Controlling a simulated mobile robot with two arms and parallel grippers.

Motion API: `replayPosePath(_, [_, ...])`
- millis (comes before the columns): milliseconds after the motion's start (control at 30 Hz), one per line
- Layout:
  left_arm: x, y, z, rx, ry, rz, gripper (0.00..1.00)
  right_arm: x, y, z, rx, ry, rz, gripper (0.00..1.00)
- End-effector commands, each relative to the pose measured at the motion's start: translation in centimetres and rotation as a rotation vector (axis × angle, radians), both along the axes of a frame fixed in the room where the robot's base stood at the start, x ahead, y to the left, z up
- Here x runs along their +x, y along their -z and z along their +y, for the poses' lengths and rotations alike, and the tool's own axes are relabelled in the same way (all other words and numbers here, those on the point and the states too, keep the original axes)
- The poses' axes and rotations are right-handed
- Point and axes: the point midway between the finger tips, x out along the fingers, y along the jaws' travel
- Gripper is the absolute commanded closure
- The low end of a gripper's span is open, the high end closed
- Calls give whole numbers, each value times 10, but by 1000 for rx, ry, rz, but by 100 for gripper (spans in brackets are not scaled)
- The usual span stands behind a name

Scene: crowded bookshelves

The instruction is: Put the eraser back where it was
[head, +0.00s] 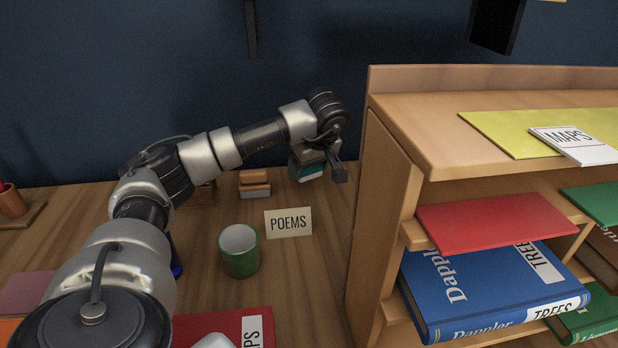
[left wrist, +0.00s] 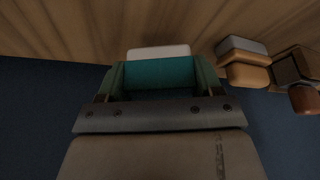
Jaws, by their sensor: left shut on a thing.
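My left gripper (head: 318,165) reaches over the back of the desk, just left of the bookshelf's side. It is shut on the eraser (head: 312,173), a teal block with a white end, partly hidden by the gripper. The left wrist view shows the eraser (left wrist: 158,72) squeezed between the two fingers of the left gripper (left wrist: 155,88), its white end pointing away. I cannot tell whether the eraser touches the desk. My right gripper is not in view.
An orange-brown and grey block (head: 254,184) lies on the desk (head: 300,275) left of the eraser. A POEMS card (head: 288,222) and green cup (head: 238,251) stand nearer. The bookshelf (head: 385,190) with stacked books blocks the right. Bare wood lies around the card.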

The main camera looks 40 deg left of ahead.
Motion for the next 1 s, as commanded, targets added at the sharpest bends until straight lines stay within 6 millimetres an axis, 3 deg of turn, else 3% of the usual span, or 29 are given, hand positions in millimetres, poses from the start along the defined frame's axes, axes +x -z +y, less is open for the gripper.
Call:
replayPosePath(200, [-1, 32, 0, 1, -2, 4, 53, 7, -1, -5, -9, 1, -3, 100])
replayPosePath(567, [0, 36, 0, 1, -1, 2, 53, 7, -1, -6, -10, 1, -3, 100])
replayPosePath(600, [0, 36, -1, 1, -1, 2, 31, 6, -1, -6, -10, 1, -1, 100])
replayPosePath(733, [0, 36, -1, 1, -1, 2, 11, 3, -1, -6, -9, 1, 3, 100])
replayPosePath(1000, [0, 35, -1, 1, -1, 2, 9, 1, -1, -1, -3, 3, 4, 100])
